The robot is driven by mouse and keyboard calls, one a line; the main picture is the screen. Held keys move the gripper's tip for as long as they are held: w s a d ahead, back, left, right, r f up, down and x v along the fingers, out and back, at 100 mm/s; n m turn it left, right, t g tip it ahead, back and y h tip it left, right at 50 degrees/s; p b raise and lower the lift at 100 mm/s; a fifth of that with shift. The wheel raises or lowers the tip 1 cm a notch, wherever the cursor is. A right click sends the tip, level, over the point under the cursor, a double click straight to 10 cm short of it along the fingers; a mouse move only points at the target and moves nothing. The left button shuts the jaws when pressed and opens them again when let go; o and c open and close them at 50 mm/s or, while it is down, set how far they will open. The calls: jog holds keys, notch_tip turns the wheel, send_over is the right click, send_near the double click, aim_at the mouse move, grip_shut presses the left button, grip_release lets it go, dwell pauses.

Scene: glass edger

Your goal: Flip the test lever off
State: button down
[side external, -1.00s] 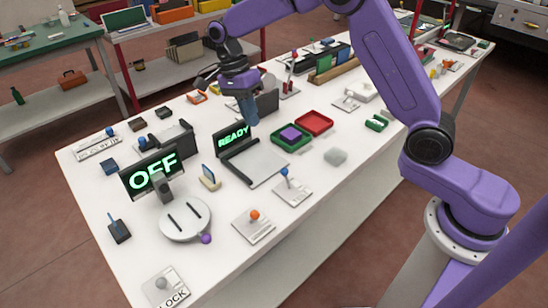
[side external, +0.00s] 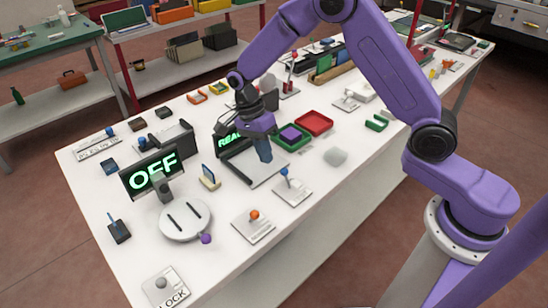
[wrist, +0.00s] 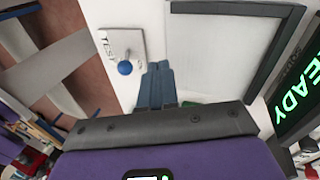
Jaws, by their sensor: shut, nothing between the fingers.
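The test lever has a blue knob (side external: 284,172) on a white plate (side external: 293,192) at the front middle of the table. In the wrist view the knob (wrist: 125,68) stands on a plate marked TEST (wrist: 112,44), left of my fingertips. My gripper (side external: 265,159) is shut and empty, pointing down. It is above the grey-framed tray, just behind and left of the lever in the side view. The blue fingers (wrist: 158,66) lie together in the wrist view, apart from the knob.
The READY screen (side external: 229,141) is partly hidden behind my gripper. An OFF screen (side external: 152,173) and a round grey device (side external: 186,222) stand to the left. A plate with an orange knob (side external: 254,215) is in front. Green (side external: 303,140) and red (side external: 315,122) trays lie behind.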

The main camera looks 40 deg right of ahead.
aim_at(287, 179)
jog(key=shift+s+d+f, duration=0.1)
jog(key=shift+s+d, duration=0.05)
jog(key=shift+s, duration=0.6)
jog(key=shift+s+d+f, duration=0.1)
jog(key=shift+s, duration=0.6)
jog(key=shift+s, duration=0.1)
jog(key=shift+s+r+t, duration=0.15)
jog(key=shift+t, duration=0.25)
